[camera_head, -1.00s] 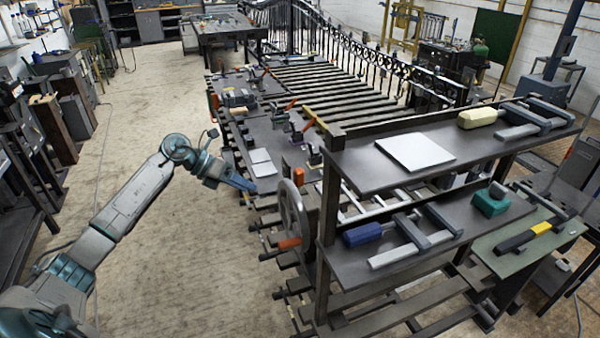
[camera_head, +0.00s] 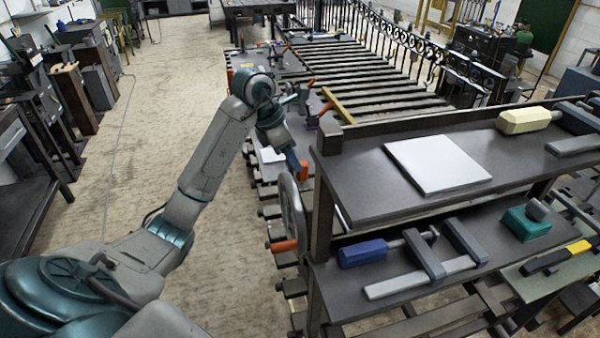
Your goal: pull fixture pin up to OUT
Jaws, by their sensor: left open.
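My left arm reaches in from the left, and its small blue gripper (camera_head: 293,160) is at the near end of the slatted bench, above the grey handwheel (camera_head: 291,205). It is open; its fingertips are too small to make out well. A small orange part (camera_head: 304,170) shows right beside the gripper; I cannot tell whether they touch. An orange handle (camera_head: 284,246) sticks out from the lower part of the wheel. I cannot make out for certain which part is the fixture pin, nor any OUT mark. My right gripper is not in view.
A dark two-level shelf stands close on the right. Its upper board (camera_head: 370,185) holds a pale plate (camera_head: 437,163) and a yellow-handled clamp (camera_head: 528,119); the lower holds a blue-handled clamp (camera_head: 363,252). Clamps with orange handles stand on the bench behind. The floor (camera_head: 150,130) on the left is clear.

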